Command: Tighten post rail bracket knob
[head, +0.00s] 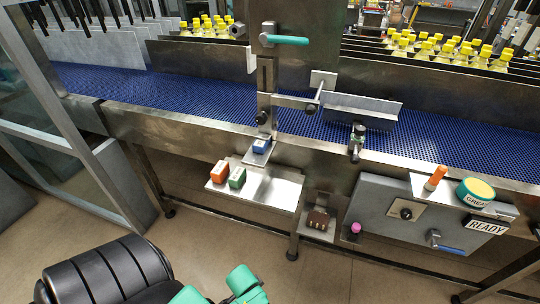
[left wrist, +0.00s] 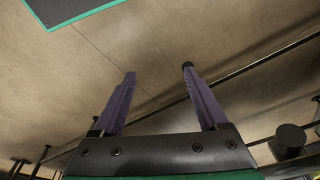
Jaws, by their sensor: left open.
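A steel post (head: 266,82) stands at the near edge of the blue conveyor in the head view. A bracket arm (head: 290,101) runs right from it to a guide rail plate (head: 360,109) above the belt. One black knob (head: 261,118) is on the post's lower part, and another black knob (head: 311,108) is at the bracket's far end. I cannot tell how tight either is. My left gripper (left wrist: 159,71) shows in the left wrist view, its purple fingers apart and empty over floor. Neither gripper's fingers show in the head view.
Yellow-capped bottles (head: 445,50) stand in lanes behind the belt (head: 190,108). A teal handle (head: 284,40) sticks out above the bracket. Below the conveyor are a shelf (head: 275,190) with small boxes and a control panel (head: 385,226) with a READY sign. Open floor lies in front.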

